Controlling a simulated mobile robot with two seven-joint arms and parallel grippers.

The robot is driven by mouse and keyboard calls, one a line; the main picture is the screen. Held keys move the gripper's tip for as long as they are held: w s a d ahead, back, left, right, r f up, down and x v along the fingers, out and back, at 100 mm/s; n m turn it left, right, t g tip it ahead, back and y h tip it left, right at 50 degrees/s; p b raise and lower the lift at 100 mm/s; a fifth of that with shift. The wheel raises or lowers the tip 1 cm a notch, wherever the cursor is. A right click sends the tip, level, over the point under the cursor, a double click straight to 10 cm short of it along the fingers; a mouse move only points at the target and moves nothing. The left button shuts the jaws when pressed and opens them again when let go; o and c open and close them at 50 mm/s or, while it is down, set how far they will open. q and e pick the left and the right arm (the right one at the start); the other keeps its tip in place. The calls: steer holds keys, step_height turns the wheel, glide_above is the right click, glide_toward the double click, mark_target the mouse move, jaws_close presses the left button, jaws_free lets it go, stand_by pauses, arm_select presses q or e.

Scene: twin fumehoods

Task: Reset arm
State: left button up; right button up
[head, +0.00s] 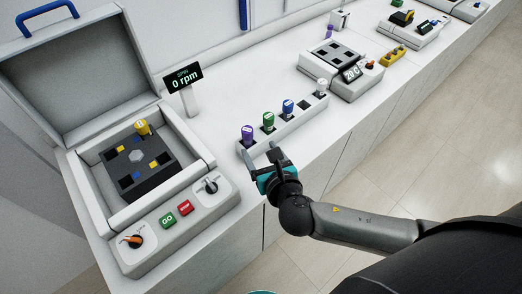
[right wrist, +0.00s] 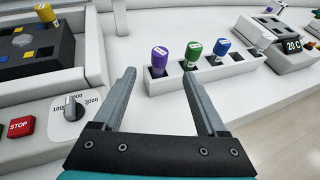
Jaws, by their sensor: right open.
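My right gripper (head: 263,156) is open and empty over the front edge of the bench, just in front of a white tube rack (head: 290,127). In the right wrist view its two fingers (right wrist: 159,76) are spread, with clear space between them. A purple-capped tube (right wrist: 160,57) stands in the rack beyond the fingertips and appears between them, untouched. A green-capped tube (head: 268,121), a blue-capped tube (head: 288,107) and a white-capped tube (head: 322,86) also stand in the rack. A dark empty slot lies between blue and white.
A centrifuge (head: 188,233) with its lid (head: 80,75) raised stands at left; a yellow-capped tube (head: 142,127) sits in its rotor. A display (head: 183,78) reads 0 rpm. Bare bench lies behind the rack.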

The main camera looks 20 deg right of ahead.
stand_by(0.3)
steer(key=s+d+f+m+g, duration=0.1)
steer(key=s+m+g, duration=0.6)
steer(key=m, duration=1)
steer(key=s+d+m+g, duration=0.1)
steer(key=s+m+g, duration=0.2)
steer(key=s+m, duration=1)
step_height(320, 180, down, 33)
steer(key=m+g+b, duration=0.1)
steer(key=m+b, duration=0.3)
steer(key=b, duration=0.6)
steer(key=s+d+f+b, duration=0.1)
steer(key=s+f+b, duration=0.2)
steer(key=s+f, duration=0.4)
steer(key=s+d+f+g+b, duration=0.1)
steer(key=s+f+b, duration=0.3)
steer(key=s+f, duration=0.4)
step_height(320, 180, down, 6)
steer(key=shift+s+d+r+n, duration=0.1)
steer(key=shift+s+d+n, duration=0.05)
steer(key=shift+d+n, duration=0.15)
